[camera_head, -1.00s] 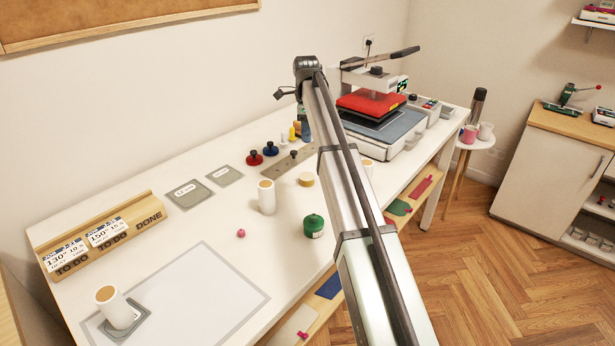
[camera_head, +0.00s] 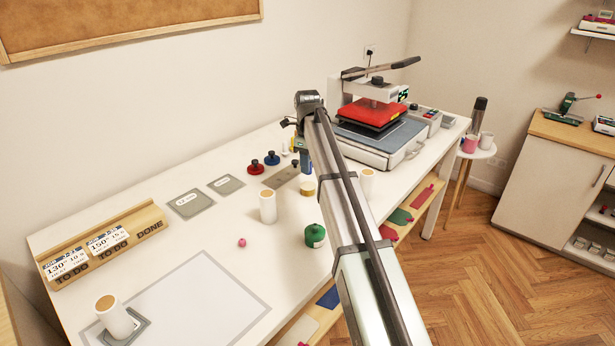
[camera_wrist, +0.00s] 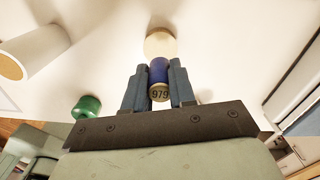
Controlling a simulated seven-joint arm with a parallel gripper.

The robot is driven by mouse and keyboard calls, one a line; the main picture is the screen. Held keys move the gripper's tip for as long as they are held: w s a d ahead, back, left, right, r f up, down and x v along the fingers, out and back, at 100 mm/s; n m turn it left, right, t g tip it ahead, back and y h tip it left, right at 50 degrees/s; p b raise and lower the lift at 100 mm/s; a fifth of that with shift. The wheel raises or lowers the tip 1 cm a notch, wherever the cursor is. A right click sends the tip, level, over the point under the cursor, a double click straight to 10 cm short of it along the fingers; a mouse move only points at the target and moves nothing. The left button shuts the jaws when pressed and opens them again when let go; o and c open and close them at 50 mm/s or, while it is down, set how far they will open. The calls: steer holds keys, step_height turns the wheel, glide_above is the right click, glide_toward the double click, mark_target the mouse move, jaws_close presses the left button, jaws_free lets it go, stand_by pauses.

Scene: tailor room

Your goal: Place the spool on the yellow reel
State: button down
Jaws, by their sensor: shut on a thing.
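My gripper (camera_wrist: 159,90) is shut on a blue spool (camera_wrist: 158,68) whose gold end reads "979" in the wrist view. The pale yellow reel (camera_wrist: 160,44) lies just beyond the spool's far end, and I cannot tell whether they touch. In the head view the yellow reel (camera_head: 307,187) stands on the white table, and my gripper (camera_head: 306,160) points down close above it. The spool is hard to tell from the blue fingers there.
White cylinders with tan tops stand left (camera_head: 267,208) and right (camera_head: 367,184) of the reel. A green container (camera_head: 315,236) is nearer the front edge. Red (camera_head: 255,166) and blue (camera_head: 272,158) knobbed pieces stand behind, and a heat press (camera_head: 378,125) is at the right.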

steer(key=shift+f, duration=2.3)
steer(key=shift+f, duration=0.1)
steer(key=c, duration=0.9)
jaws_free()
steer(key=shift+c, duration=0.2)
step_height(320, 180, up, 12)
